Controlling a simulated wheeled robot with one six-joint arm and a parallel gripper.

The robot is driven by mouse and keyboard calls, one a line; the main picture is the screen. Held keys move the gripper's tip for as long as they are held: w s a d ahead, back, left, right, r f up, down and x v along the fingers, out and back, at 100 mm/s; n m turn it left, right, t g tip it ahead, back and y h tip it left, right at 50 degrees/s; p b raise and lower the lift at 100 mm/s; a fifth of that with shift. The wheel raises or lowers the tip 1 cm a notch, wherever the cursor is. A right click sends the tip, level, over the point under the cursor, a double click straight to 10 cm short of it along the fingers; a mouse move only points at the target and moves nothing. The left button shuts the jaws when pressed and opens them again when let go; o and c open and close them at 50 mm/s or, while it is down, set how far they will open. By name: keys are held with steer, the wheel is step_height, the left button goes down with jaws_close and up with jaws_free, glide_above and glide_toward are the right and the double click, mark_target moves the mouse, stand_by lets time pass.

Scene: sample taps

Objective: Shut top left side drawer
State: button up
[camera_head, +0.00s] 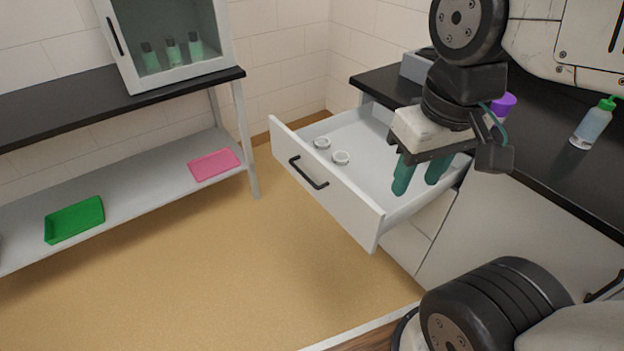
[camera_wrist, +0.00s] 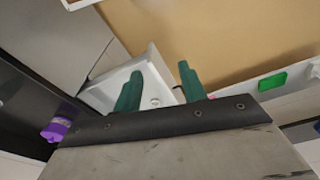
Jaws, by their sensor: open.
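The white drawer (camera_head: 328,200) stands pulled out from the cabinet under the dark counter, with a black bar handle (camera_head: 308,173) on its front. Two small white round items (camera_head: 341,158) lie inside it. My gripper (camera_head: 419,176) has green fingers, spread apart and empty. In the head view it appears over the right part of the drawer, in front of its inside; whether the fingers touch the drawer is unclear. In the wrist view the drawer (camera_wrist: 112,84) shows behind the green fingers (camera_wrist: 160,88), partly hidden by them.
The dark counter (camera_head: 585,195) holds a spray-type bottle (camera_head: 593,123) with a green cap and a purple item (camera_head: 503,104). At left, a shelf table (camera_head: 140,205) bears a green tray (camera_head: 74,220) and a pink tray (camera_head: 214,164). The floor before the drawer is clear.

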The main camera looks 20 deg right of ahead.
steer(key=shift+w+a+f+n+g, duration=0.25)
steer(key=shift+a+f+g, duration=0.1)
steer(key=shift+a+f, duration=0.15)
steer(key=shift+w+a+f+n+g, duration=0.25)
steer(key=shift+a+f+g, duration=0.15)
steer(key=shift+f, duration=0.2)
jaws_close()
steer(key=w+a+f+n+h, duration=0.55)
steer(key=w+f+n, duration=0.2)
steer(key=f, duration=0.35)
steer(key=w+a+f+n+h, duration=0.55)
steer(key=f+n, duration=0.25)
steer(key=f, duration=0.3)
steer(key=n+t, duration=0.4)
glide_toward(339, 205)
step_height(339, 205, down, 3)
steer(key=shift+g+h, duration=0.25)
steer(key=shift+h, duration=0.05)
steer(key=d, duration=0.1)
steer(key=w+d, duration=0.1)
steer(key=d, duration=0.2)
steer(key=shift+w+f, duration=0.3)
steer(key=shift+f, duration=0.05)
steer(key=shift+w+d, duration=0.15)
steer(key=shift+d, duration=0.3)
